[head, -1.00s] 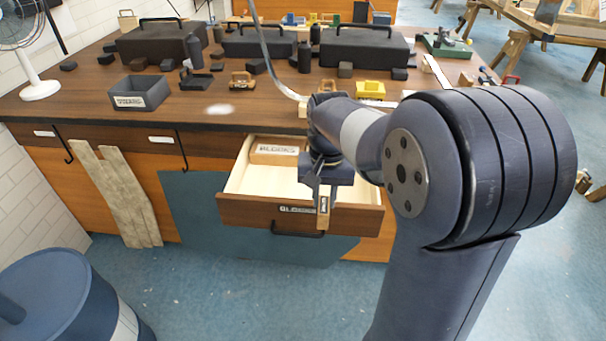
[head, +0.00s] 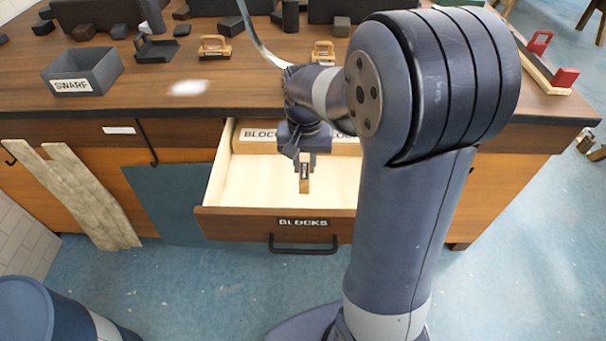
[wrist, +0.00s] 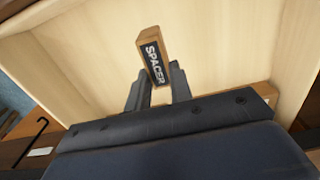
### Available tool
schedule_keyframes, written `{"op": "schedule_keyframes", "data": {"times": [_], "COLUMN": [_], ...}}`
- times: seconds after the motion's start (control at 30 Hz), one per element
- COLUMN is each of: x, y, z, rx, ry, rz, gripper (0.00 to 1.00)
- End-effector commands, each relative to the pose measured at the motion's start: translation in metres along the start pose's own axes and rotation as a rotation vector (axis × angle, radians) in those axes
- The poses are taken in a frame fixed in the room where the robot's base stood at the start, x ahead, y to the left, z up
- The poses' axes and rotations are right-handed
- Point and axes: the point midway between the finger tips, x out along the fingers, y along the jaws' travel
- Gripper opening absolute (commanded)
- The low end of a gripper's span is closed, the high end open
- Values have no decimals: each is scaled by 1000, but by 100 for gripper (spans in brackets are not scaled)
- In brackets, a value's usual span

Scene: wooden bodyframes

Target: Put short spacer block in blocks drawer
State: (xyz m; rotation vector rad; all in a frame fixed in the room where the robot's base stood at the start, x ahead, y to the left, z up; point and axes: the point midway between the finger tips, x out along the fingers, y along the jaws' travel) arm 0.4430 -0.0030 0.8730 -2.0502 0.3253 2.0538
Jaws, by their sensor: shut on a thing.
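The short spacer block (wrist: 151,55) is a small wooden block with a black SPACER label. My gripper (wrist: 158,88) is shut on it in the wrist view. In the head view the spacer block (head: 304,181) hangs upright below my gripper (head: 304,162), over the open blocks drawer (head: 240,215). The drawer has a pale wooden inside and a dark front labelled BLOCKS. I cannot tell whether the block touches the drawer floor. Wooden blocks (head: 258,140) labelled BLOCK lie along the drawer's back, partly hidden by my arm.
The workbench top (head: 250,70) is above and behind the drawer. A grey SWARF tray (head: 82,75) and a wooden-handled tool (head: 214,46) stand on it. Wooden boards (head: 85,195) lean on the cabinet at left. The drawer's middle floor is mostly bare.

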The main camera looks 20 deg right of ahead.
Motion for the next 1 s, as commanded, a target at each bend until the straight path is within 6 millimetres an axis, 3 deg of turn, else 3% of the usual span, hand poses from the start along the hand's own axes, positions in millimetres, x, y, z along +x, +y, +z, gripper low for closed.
{"op": "schedule_keyframes", "data": {"times": [0.1, 0.27, 0.5, 0.87, 0.9, 1.0], "x": [19, 29, 60, 65, 64, 63], "y": [0, 0, 0, 0, 0, 0], "z": [0, 0, 0, 0, 0, 0], "rx": [0, 0, 0, 0, 0, 0], "ry": [-2, 0, -1, 1, 1, 1], "rz": [1, 0, 0, 0, 0, 0], "gripper": [0, 0, 0, 0, 23, 32]}}
